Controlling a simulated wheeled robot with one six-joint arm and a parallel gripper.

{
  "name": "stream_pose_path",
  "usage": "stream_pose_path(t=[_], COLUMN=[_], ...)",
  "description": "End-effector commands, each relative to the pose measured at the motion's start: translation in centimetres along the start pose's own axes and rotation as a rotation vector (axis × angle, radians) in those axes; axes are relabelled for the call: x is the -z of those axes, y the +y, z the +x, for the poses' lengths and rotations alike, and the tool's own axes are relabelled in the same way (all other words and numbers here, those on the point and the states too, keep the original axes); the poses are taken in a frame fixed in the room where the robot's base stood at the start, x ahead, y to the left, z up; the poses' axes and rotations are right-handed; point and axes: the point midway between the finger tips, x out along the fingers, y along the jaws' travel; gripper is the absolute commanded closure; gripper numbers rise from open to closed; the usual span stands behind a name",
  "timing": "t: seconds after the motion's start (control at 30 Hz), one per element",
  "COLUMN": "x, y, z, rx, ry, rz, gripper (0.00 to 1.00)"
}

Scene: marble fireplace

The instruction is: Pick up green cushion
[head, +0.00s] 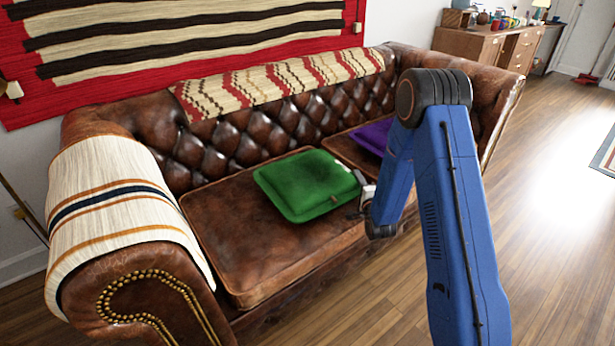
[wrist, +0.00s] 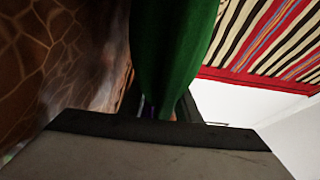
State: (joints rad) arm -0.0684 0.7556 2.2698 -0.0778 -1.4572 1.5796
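The green cushion (head: 300,183) lies on the brown leather sofa's seat, its right front corner toward my gripper. My gripper (head: 358,200) is at that right edge in the head view, mostly hidden by my blue arm. In the wrist view the green cushion (wrist: 172,45) fills the upper middle and reaches down between my dark fingers (wrist: 165,105). The cushion's edge is between the fingers, but I cannot tell whether they press on it.
A purple cushion (head: 373,135) lies on the seat to the right, behind my arm. The sofa's armrest with a striped throw (head: 115,200) is at left. A wooden desk (head: 485,45) stands at back right.

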Motion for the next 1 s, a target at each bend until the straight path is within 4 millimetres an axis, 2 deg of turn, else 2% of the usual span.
stream_pose_path(t=[0.17,0.23,0.3,0.33,0.77,1.0], x=[0.0,0.0,0.0,0.0,0.0,0.0], y=[0.1,0.1,0.1,0.1,-0.4,-3.1], z=[0.0,0.0,0.0,0.0,0.0,0.0], rx=[-0.001,-0.001,-0.001,-0.001,0.002,0.005], ry=[0.0,0.0,0.0,0.0,-0.001,0.0], rz=[0.0,0.0,0.0,0.0,0.001,0.0], gripper=[0.7,0.82,0.99,1.0,1.0,1.0])
